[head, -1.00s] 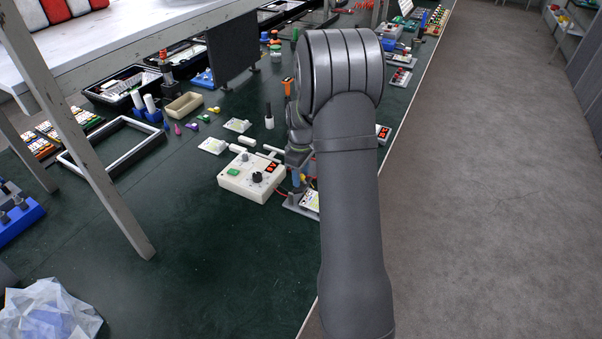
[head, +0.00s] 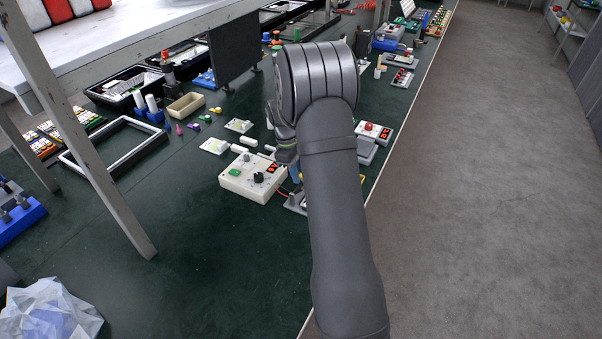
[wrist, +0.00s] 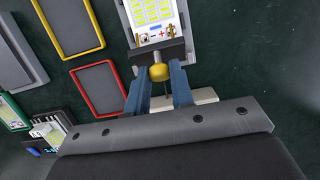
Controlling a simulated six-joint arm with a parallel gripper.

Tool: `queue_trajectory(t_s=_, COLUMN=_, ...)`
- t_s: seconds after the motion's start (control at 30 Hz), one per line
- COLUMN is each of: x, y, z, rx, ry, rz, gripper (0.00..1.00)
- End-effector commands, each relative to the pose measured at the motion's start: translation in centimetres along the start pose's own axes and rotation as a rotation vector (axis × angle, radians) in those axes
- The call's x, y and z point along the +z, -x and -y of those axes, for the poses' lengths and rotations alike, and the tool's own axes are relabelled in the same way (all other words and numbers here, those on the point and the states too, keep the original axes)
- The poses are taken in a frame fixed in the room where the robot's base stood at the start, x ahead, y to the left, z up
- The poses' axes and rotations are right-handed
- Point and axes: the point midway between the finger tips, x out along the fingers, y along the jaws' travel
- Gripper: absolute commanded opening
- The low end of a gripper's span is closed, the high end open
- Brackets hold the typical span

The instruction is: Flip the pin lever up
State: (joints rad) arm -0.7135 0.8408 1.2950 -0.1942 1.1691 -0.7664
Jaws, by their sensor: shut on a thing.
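In the wrist view, a yellow knob (wrist: 159,73), apparently the end of the pin lever, sits at the front edge of a housing with a yellow LED panel (wrist: 153,13). My gripper (wrist: 159,76) has its two blue fingers on either side of this knob and is shut on it. A dark, thin part below the knob shows between the fingers.
Beside the housing are a yellow-framed panel (wrist: 68,22) and a red-framed panel (wrist: 99,90). In the head view, a white control box (head: 252,178) stands close left of my arm, and a box with a red button (head: 372,130) stands right of it. The front-left bench is mostly clear.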

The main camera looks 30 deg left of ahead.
Motion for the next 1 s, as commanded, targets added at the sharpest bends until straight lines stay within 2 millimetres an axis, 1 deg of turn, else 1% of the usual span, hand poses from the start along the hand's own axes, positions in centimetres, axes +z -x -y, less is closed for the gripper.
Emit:
queue_trajectory(t_s=0.03, x=-0.5, y=0.0, z=0.0, rx=0.001, ry=0.003, rz=0.04, gripper=0.0)
queue_trajectory(t_s=0.1, x=-0.9, y=0.1, z=0.0, rx=0.002, ry=0.004, rz=0.1, gripper=0.0)
queue_trajectory(t_s=0.5, x=-2.8, y=0.0, z=0.0, rx=0.002, ry=0.001, rz=0.391, gripper=0.0)
queue_trajectory(t_s=0.7, x=-3.3, y=-0.1, z=0.0, rx=0.001, ry=0.0, rz=0.473, gripper=0.0)
queue_trajectory(t_s=1.0, x=-3.5, y=-0.2, z=0.0, rx=0.002, ry=0.0, rz=0.515, gripper=0.0)
